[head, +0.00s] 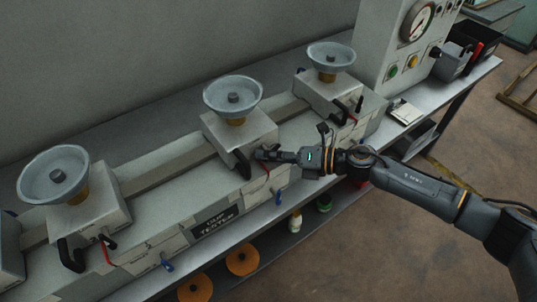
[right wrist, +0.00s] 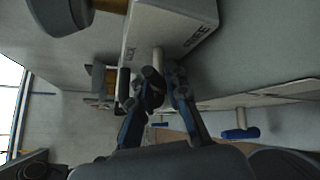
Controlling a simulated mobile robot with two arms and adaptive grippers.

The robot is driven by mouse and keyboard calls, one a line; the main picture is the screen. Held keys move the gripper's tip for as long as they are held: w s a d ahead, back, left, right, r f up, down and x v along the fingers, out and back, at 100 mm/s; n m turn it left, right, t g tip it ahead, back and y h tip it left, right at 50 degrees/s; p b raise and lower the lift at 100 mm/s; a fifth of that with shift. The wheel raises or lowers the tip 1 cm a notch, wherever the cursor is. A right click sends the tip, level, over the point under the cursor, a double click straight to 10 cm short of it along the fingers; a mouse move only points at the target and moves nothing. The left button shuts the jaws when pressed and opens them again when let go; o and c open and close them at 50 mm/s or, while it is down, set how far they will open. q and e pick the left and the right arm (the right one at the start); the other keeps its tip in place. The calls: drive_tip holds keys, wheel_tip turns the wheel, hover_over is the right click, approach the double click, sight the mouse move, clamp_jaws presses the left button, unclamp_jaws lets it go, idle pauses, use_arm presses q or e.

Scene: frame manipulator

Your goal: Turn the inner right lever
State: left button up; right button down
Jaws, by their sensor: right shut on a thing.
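The grey middle block (head: 240,135) carries a pale dish on top and a black handle (head: 243,166) at its front. My right gripper (head: 266,155) is at the right side of this block's front, just right of the black handle. In the right wrist view its two fingers (right wrist: 165,90) are shut on a small dark lever (right wrist: 151,76) beside the block marked "FREE" (right wrist: 170,28). The fingers hide much of the lever. The left gripper is not in view.
Similar blocks with dishes stand at the left (head: 95,212) and right (head: 330,92). A panel with a gauge (head: 417,20) stands at the back right. Blue valve handles stick out of the bench front. A lower shelf holds orange discs (head: 242,259).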

drive_tip(key=shift+f+b, duration=0.15)
drive_tip(key=shift+b, duration=0.25)
drive_tip(key=m+y+b, duration=0.3)
drive_tip(key=b, duration=0.4)
drive_tip(key=shift+m+t+b, duration=0.3)
drive_tip(key=shift+b, duration=0.1)
drive_tip(key=shift+r+m+y+b, duration=0.3)
drive_tip(key=shift+m+y+b, duration=0.3)
drive_tip(key=shift+y+b, duration=0.15)
drive_tip(key=shift+r, duration=0.1)
drive_tip(key=c, duration=1.6)
unclamp_jaws()
